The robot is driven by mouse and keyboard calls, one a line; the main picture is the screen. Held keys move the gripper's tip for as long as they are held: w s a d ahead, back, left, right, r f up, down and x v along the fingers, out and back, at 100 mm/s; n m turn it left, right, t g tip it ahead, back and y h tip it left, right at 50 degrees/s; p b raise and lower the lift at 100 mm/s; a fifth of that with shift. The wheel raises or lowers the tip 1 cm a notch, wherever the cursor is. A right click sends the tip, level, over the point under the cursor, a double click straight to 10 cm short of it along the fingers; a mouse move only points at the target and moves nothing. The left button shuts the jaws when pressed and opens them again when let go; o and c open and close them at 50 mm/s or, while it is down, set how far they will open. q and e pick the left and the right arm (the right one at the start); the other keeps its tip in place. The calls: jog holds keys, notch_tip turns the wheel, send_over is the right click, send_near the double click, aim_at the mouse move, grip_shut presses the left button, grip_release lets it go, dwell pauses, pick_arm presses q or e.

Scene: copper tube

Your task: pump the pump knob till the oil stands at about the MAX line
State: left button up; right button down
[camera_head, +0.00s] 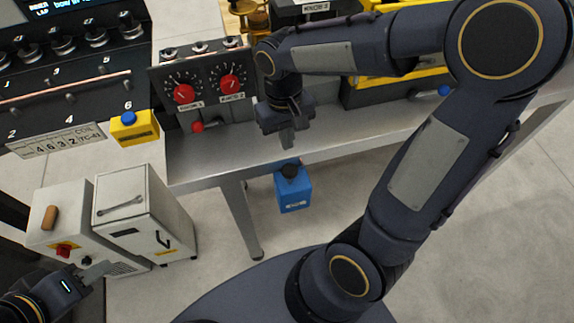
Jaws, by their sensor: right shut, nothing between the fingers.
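A small blue container (292,196) with a black knob (290,171) on top is at the front edge of the bench, right of a bench leg. The knob looks like the pump knob. A small pale label or window is on the container's front, but no oil level or MAX line can be read. My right gripper (288,139) points down above the knob, shut and empty, with a small gap between them in the picture. My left gripper (98,271) is low at the left, in front of the grey cabinets; its finger opening is unclear.
The grey bench (210,158) has a clear front strip. A panel with two red dials (207,85) stands behind it. A yellow box with a blue button (135,128) is at the left. Grey cabinets (135,205) stand below. Floor around the container is open.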

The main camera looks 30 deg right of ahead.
aim_at(289, 168)
jog(key=shift+f, duration=0.1)
jog(key=f+b, duration=0.6)
jog(key=shift+s+f, duration=0.35)
jog(key=shift+f, duration=0.05)
